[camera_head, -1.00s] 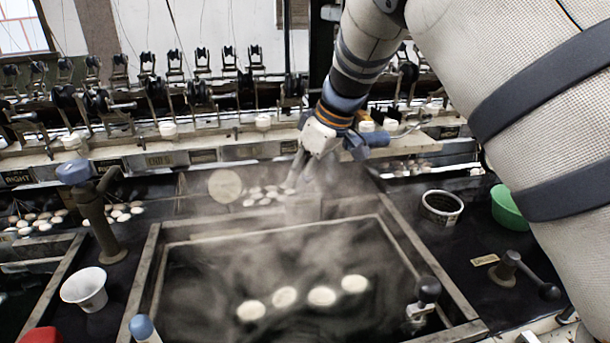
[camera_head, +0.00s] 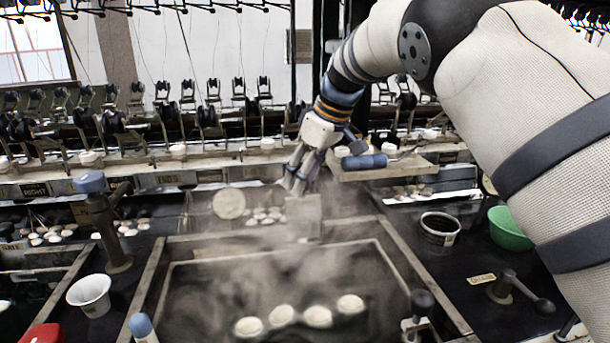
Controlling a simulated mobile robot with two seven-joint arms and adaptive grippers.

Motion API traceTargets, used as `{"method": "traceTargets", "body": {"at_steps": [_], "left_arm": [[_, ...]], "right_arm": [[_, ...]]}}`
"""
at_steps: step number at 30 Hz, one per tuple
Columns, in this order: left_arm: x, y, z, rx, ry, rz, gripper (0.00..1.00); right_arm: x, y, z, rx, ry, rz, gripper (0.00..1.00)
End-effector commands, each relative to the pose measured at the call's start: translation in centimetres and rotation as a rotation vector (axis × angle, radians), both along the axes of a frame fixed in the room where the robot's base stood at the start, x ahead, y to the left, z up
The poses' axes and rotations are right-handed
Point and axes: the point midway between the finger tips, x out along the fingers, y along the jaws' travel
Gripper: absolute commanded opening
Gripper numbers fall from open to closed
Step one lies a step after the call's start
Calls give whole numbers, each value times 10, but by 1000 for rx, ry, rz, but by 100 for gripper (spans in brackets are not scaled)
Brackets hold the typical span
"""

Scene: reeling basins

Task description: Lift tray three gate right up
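A grey gate plate (camera_head: 305,218) stands upright at the back edge of the steaming middle basin (camera_head: 150,277). My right gripper (camera_head: 295,188) reaches down from the upper right, with its fingertips at the plate's upper left edge. The fingers look closed on the gate's top, though steam blurs the contact. Behind the gate lies a group of pale cocoons (camera_head: 265,216), beside a round pale disc (camera_head: 229,203). My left gripper is out of view.
Several pale round pieces (camera_head: 318,316) float in the basin. A white bowl (camera_head: 90,293) and blue-topped post (camera_head: 105,215) stand left. A dark cup (camera_head: 440,228), green bowl (camera_head: 508,230) and crank handle (camera_head: 515,288) stand right. A blue cylinder (camera_head: 364,161) lies on a ledge behind.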

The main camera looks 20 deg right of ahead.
Motion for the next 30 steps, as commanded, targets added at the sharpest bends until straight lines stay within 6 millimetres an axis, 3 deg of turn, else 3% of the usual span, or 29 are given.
{"method": "traceTargets", "body": {"at_steps": [7,15,21,30], "left_arm": [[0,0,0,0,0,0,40],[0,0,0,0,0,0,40],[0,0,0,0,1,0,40],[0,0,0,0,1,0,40]], "right_arm": [[-2,-2,8,0,-4,-1,46],[-25,-16,73,0,-6,-1,46],[-37,-22,105,1,-2,0,46],[-39,-23,111,-1,1,0,46]]}}
